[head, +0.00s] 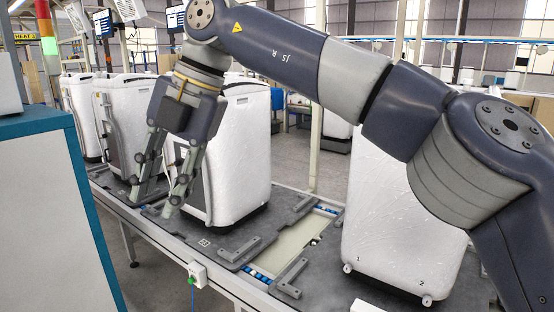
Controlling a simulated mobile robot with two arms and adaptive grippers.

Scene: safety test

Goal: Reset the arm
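My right arm (290,60) comes in from the right edge, rises and reaches across the top of the head view to the left. My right gripper (153,203) hangs from it, pointing down, with its two dark fingers spread apart. Nothing shows between the fingers. The gripper is in front of a white housing (240,140) that stands on a dark pallet (215,245). Whether the fingertips touch the housing or the pallet, I cannot tell. My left gripper is not in view.
A second white housing (395,235) stands at right, partly behind my arm. More white housings (78,100) line the conveyor (150,230) at left. A white cabinet with blue edges (50,215) fills the lower left. A small white box (197,274) is on the conveyor's side.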

